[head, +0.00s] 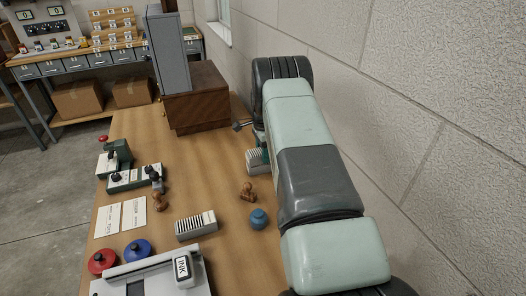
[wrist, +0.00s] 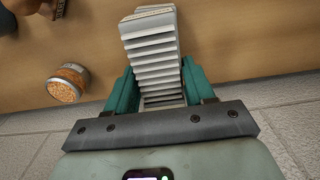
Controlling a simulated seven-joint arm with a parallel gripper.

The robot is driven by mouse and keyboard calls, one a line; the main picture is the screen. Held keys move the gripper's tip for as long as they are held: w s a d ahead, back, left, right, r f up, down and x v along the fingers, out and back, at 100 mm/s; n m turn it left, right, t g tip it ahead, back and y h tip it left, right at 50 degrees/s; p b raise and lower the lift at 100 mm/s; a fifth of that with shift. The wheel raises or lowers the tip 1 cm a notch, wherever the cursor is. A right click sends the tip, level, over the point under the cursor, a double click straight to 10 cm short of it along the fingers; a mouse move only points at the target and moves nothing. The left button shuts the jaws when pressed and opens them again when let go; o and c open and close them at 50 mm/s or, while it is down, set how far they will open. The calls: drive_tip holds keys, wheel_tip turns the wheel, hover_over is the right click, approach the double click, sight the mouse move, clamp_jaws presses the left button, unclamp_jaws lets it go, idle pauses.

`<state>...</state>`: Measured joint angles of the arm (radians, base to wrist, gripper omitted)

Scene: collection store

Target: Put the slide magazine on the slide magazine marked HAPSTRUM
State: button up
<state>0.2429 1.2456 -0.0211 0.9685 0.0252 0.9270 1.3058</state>
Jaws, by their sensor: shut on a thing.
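My gripper (wrist: 157,84) has its teal fingers shut on a pale grey ribbed slide magazine (wrist: 155,70), which runs away from the fingers in the wrist view. In the head view that magazine (head: 258,161) shows beside my gripper near the wall, partly hidden by my arm. I cannot tell whether it touches the table. Another pale ribbed slide magazine (head: 196,225) lies on the table nearer the camera, apart from my gripper. No HAPSTRUM marking is readable in either view.
A brown box (head: 197,100) stands behind. The wall is close on the right. A jar (wrist: 67,83) shows in the wrist view.

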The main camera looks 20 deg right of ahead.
drive_tip(key=o, duration=1.1)
drive_tip(key=shift+f, duration=0.1)
drive_tip(key=shift+o, duration=0.2)
drive_tip(key=s+a+r+n+t, duration=0.1)
drive_tip(key=s+a+r+n, duration=0.15)
drive_tip(key=r, duration=1.15)
drive_tip(key=s+a+r+n, duration=0.2)
drive_tip(key=s+a+r, duration=0.1)
drive_tip(key=r, duration=1.1)
drive_tip(key=s+a+r+n+t, duration=0.2)
drive_tip(key=s+a+r+n, duration=0.25)
drive_tip(key=s+r, duration=0.55)
drive_tip(key=s+a+n+t, duration=0.1)
drive_tip(key=s+a+n, duration=0.1)
drive_tip(key=s, duration=0.6)
drive_tip(key=s+a+n, duration=0.2)
drive_tip(key=s+n, duration=0.2)
drive_tip(key=s, duration=0.5)
drive_tip(key=s+a+n+t, duration=0.1)
drive_tip(key=s+a+n, duration=0.1)
drive_tip(key=s, duration=0.7)
drive_tip(key=shift+s+a+n+t, duration=0.2)
drive_tip(key=shift+a+n+t, duration=0.1)
drive_tip(key=shift+n, duration=0.5)
